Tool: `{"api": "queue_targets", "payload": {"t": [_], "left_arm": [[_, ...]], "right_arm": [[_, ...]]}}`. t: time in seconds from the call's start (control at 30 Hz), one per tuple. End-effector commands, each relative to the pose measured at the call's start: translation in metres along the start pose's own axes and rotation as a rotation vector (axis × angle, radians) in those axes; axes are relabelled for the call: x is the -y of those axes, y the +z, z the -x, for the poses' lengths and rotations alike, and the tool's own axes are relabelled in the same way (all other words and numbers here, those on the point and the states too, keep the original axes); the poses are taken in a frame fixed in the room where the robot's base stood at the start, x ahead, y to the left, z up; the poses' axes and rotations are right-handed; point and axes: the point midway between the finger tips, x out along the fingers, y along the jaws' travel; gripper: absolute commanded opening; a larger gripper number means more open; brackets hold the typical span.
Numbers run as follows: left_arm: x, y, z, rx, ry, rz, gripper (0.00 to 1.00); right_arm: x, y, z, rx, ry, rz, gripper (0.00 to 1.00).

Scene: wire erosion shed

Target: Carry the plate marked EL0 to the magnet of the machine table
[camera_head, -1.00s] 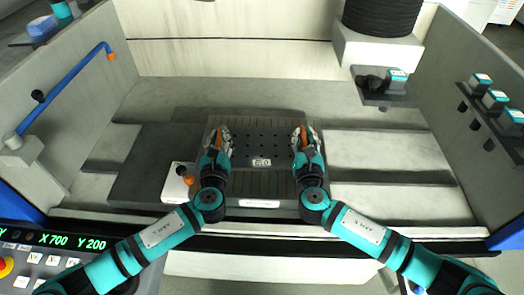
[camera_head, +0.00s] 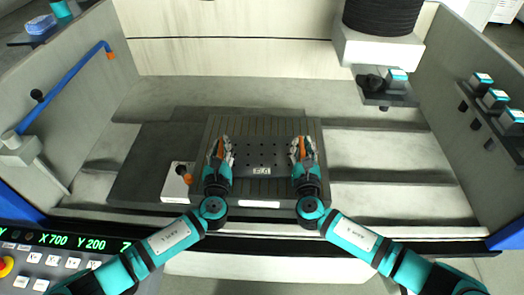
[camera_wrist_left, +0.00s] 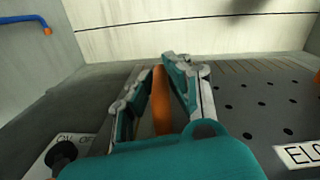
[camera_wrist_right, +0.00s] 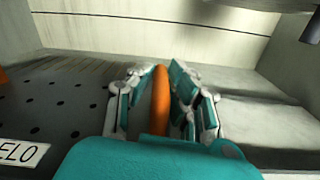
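The plate marked EL0 (camera_head: 262,154) is dark with rows of holes and a white label at its near edge. It lies level over the ribbed magnet (camera_head: 262,192) of the machine table; I cannot tell whether it touches. My left gripper (camera_head: 219,146) is shut on the orange handle at the plate's left side, which stands between its fingers in the left wrist view (camera_wrist_left: 161,105). My right gripper (camera_head: 302,147) is shut on the orange handle at the right side, also seen in the right wrist view (camera_wrist_right: 160,105). Much of both handles is hidden by the fingers.
A dark machine head (camera_head: 382,17) hangs at the back right. A blue pipe (camera_head: 65,85) runs along the left wall. Small blocks sit on a right wall shelf (camera_head: 488,110).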

Motion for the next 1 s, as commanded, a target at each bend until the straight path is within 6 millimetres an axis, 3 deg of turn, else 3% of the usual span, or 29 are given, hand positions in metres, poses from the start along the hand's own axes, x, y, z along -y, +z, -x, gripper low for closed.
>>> {"api": "queue_targets", "payload": {"t": [0.03, 0.17, 0.57, 0.87, 1.0], "left_arm": [[-0.0023, 0.0005, -0.0004, 0.001, 0.005, -0.001, 0.21], [-0.0016, 0.0007, -0.0003, 0.001, 0.004, -0.001, 0.38], [0.0003, 0.0028, -0.0007, 0.004, 0.0, 0.001, 0.38], [0.0019, 0.003, -0.0005, 0.004, -0.003, 0.002, 0.74], [0.0018, 0.0024, -0.0003, 0.003, -0.003, 0.001, 0.76]], "right_arm": [[0.002, 0.0011, -0.0006, 0.002, -0.005, 0.001, 0.21], [0.002, 0.0015, -0.0006, 0.003, -0.005, 0.002, 0.38], [0.0011, 0.0023, -0.0007, 0.004, -0.003, 0.001, 0.38], [-0.0003, 0.0025, -0.0005, 0.004, 0.0, 0.001, 0.38], [-0.0011, 0.0024, -0.0003, 0.003, 0.002, 0.0, 0.38]]}}
